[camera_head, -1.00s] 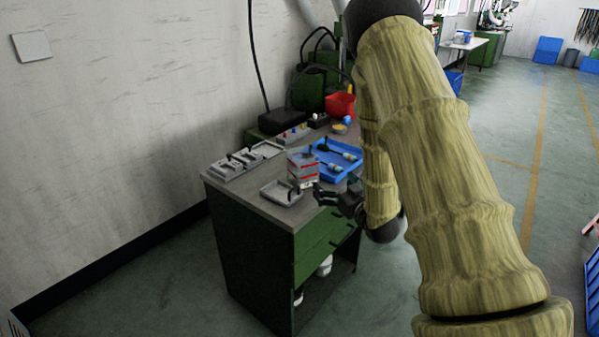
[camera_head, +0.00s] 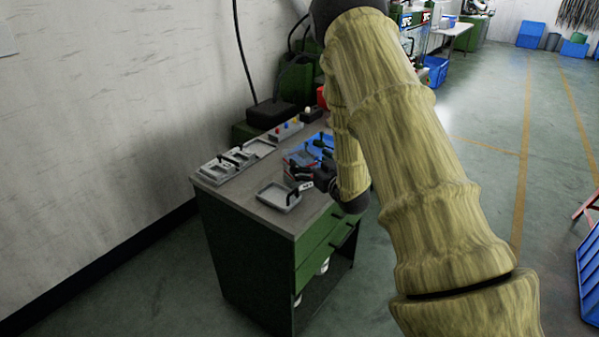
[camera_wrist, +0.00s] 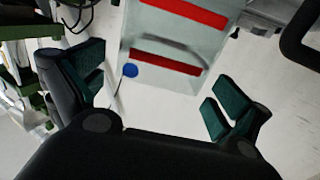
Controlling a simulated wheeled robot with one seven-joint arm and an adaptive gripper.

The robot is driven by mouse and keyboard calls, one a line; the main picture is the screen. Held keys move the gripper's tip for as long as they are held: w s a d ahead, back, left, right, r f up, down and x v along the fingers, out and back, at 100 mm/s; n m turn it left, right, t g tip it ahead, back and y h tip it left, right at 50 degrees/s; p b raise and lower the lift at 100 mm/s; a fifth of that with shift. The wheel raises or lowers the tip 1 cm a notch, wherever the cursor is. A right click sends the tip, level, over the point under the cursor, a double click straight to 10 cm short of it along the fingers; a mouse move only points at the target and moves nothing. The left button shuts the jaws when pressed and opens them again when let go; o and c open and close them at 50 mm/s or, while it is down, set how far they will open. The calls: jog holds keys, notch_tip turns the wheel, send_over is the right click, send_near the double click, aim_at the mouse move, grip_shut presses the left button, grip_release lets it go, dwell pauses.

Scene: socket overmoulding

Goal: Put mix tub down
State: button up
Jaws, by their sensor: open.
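No mix tub can be made out for certain. In the wrist view, a pale grey box-like thing with red bands (camera_wrist: 178,40) lies ahead of my gripper (camera_wrist: 155,85), toward the top. The gripper's two fingers are wide apart, with nothing gripped between their dark green pads. In the head view my gripper (camera_head: 305,172) is low over the bench (camera_head: 240,200), near its right side. It and my arm hide part of that area.
Grey moulds (camera_head: 222,168) stand along the wall side, and a blue tray (camera_head: 322,141) is partly behind my arm. A black box (camera_head: 271,112) stands at the back. The floor at right is mostly open.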

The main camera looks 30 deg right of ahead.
aim_at(294, 150)
jog(key=shift+w+f+p, duration=0.2)
jog(key=shift+w+p, duration=0.15)
jog(key=shift+w, duration=0.95)
jog(key=shift+w+f+p, duration=0.15)
jog(key=shift+w+p, duration=0.15)
jog(key=shift+w, duration=1)
jog(key=shift+c, duration=0.4)
jog(key=c, duration=1.3)
jog(key=shift+r+b, duration=0.6)
jog(key=shift+r, duration=4.35)
